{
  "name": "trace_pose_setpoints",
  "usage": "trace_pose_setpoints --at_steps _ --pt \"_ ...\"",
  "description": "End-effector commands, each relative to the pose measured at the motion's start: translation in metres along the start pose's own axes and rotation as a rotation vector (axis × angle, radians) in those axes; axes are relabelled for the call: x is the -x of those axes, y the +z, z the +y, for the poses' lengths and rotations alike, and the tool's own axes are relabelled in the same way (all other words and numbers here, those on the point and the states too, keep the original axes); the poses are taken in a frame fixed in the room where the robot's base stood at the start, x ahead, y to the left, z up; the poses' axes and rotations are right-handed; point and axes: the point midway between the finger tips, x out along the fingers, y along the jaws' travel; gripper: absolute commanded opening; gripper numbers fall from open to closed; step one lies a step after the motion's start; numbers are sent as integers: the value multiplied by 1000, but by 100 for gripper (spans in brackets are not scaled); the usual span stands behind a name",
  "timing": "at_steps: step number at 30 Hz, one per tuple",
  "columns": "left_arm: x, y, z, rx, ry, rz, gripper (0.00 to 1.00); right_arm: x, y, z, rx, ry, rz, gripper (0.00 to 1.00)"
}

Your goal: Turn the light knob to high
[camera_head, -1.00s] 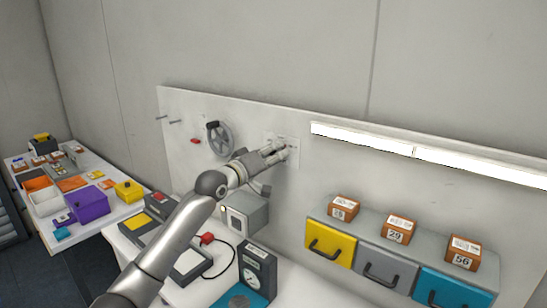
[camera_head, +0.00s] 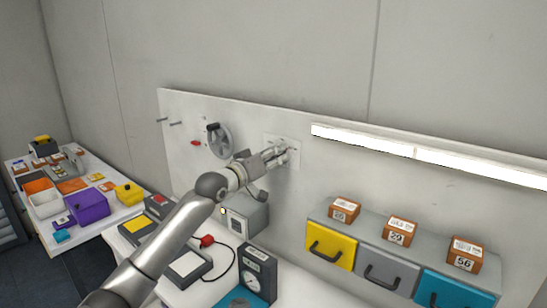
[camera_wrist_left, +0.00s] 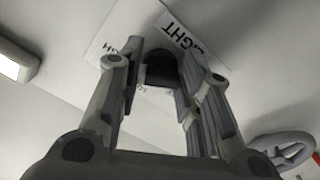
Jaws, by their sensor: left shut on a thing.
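The light knob (camera_wrist_left: 160,68) is dark and sits between the two fingers of my left gripper (camera_wrist_left: 160,80) in the left wrist view. It is mounted on a white plate (camera_wrist_left: 112,40) with a "LIGHT" label and smaller lettering partly covered by the fingers. In the head view, my left gripper (camera_head: 286,156) is at the plate (camera_head: 292,143) on the wall board, and its fingers hide the knob. The gripper is shut on the knob. How far the knob is turned cannot be read. My right gripper is not in view.
A glowing light bar (camera_head: 415,151) runs along the board to the right. A grey handwheel (camera_head: 219,141) is left of the plate. Below stand a grey box (camera_head: 246,215), a gauge box (camera_head: 258,272) and coloured drawers (camera_head: 386,270) with cartons on top.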

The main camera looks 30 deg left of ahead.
Motion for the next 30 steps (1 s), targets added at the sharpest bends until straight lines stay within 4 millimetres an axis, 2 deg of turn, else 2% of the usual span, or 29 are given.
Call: trace_pose_setpoints --at_steps 1,6,15,19,30 --pt "0 4 -1 -1 -3 -7 36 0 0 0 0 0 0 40" --pt "0 2 -1 0 -2 -5 54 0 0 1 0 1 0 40" --pt "0 1 0 0 -1 -2 54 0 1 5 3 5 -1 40" --pt "7 1 -1 0 -1 -2 54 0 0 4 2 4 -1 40" --pt "56 3 -1 -2 -2 -5 54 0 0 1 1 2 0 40"
